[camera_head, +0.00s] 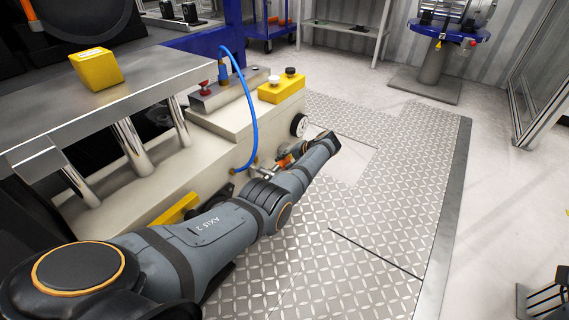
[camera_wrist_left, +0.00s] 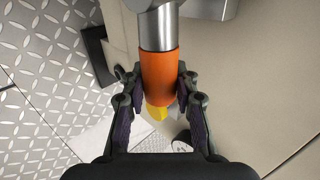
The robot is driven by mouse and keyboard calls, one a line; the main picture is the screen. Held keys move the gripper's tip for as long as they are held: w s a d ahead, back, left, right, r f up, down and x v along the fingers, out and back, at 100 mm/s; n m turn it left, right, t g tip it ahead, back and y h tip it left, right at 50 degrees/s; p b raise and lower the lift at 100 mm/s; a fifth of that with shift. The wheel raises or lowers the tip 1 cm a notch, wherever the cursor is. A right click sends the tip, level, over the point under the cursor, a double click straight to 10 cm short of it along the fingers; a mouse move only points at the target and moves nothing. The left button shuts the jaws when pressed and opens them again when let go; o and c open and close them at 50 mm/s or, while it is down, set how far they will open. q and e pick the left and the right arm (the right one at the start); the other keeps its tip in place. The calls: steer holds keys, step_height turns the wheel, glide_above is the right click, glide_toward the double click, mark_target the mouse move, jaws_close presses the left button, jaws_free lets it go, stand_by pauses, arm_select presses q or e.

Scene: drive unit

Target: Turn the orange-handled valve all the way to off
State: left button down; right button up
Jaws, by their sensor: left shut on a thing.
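The valve's orange handle (camera_wrist_left: 159,76) fills the upper middle of the left wrist view, joined to a grey metal stem (camera_wrist_left: 157,30). My left gripper (camera_wrist_left: 155,92) has one finger on each side of the handle and is shut on it. In the head view, a small part of the orange handle (camera_head: 285,161) shows beside my left wrist, low on the side of the beige unit (camera_head: 215,160). My arm hides most of the gripper and the valve there.
A blue hose (camera_head: 255,110) hangs down the beige unit close to the valve. A round gauge (camera_head: 299,125) sits just above my wrist. A yellow block (camera_head: 96,69) lies on the metal table (camera_head: 150,80). The patterned floor plate (camera_head: 400,190) to the right is clear.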

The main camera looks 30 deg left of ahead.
stand_by(0.4)
arm_select(q)
steer(key=c, duration=1)
jaws_free()
steer(key=v, duration=1.2)
